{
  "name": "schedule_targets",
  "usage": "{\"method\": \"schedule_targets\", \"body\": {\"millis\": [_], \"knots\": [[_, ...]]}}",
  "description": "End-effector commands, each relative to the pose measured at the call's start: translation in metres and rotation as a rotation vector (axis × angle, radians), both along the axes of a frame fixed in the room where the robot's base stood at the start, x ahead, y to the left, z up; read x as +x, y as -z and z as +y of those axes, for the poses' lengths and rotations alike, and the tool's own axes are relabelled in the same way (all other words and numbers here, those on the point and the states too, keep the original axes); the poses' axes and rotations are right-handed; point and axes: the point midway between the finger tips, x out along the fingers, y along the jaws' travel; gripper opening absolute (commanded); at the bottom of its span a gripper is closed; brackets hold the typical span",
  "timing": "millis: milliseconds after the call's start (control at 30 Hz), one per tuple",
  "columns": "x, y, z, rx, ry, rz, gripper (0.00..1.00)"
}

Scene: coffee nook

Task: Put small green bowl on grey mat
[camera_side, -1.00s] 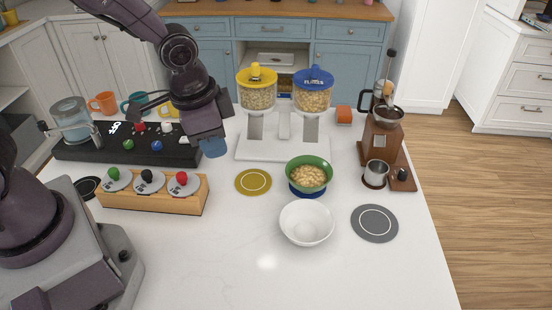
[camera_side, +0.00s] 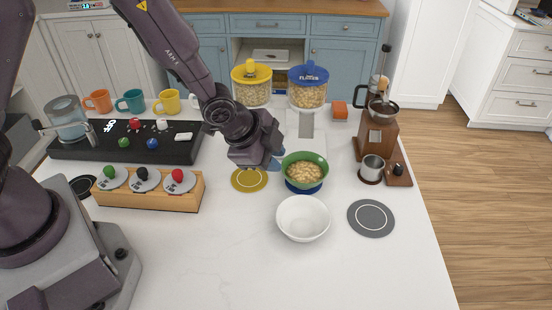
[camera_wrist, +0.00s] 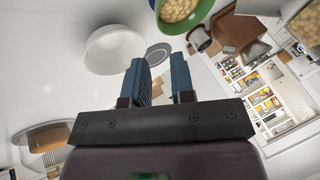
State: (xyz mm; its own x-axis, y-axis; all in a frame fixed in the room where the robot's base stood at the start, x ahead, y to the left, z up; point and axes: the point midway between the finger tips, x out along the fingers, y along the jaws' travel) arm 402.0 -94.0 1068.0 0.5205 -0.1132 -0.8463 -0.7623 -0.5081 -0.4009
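The small green bowl (camera_side: 304,158), filled with pale flakes, stands on a blue mat (camera_side: 304,187). It also shows at the top of the wrist view (camera_wrist: 206,14), cut off by the edge. The grey mat (camera_side: 371,218) lies bare at the right of the counter; part of it shows in the wrist view (camera_wrist: 157,53). My gripper (camera_side: 277,161) is just left of the green bowl, near its rim; I cannot tell whether it touches. In the wrist view its two blue fingers (camera_wrist: 160,80) are apart with nothing seen between them.
An empty white bowl (camera_side: 303,217) stands in front of the green bowl, left of the grey mat. A yellow mat (camera_side: 249,180) lies below my gripper. A wooden coffee grinder (camera_side: 378,135) and metal cup (camera_side: 372,168) stand behind the grey mat. Cereal dispensers (camera_side: 308,90) stand behind.

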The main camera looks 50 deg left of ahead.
Motion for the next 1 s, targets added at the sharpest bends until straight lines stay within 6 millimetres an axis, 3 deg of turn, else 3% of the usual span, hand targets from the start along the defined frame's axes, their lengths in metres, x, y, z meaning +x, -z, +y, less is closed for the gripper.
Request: {"method": "schedule_targets", "body": {"millis": [167, 700, 1000], "knots": [[0.007, 0.013, -0.001, 0.001, -0.001, 0.004, 0.23], [0.057, 0.095, -0.012, 0.001, -0.001, 0.002, 0.23], [0.067, 0.109, -0.014, 0.0, -0.002, 0.001, 0.23]]}}
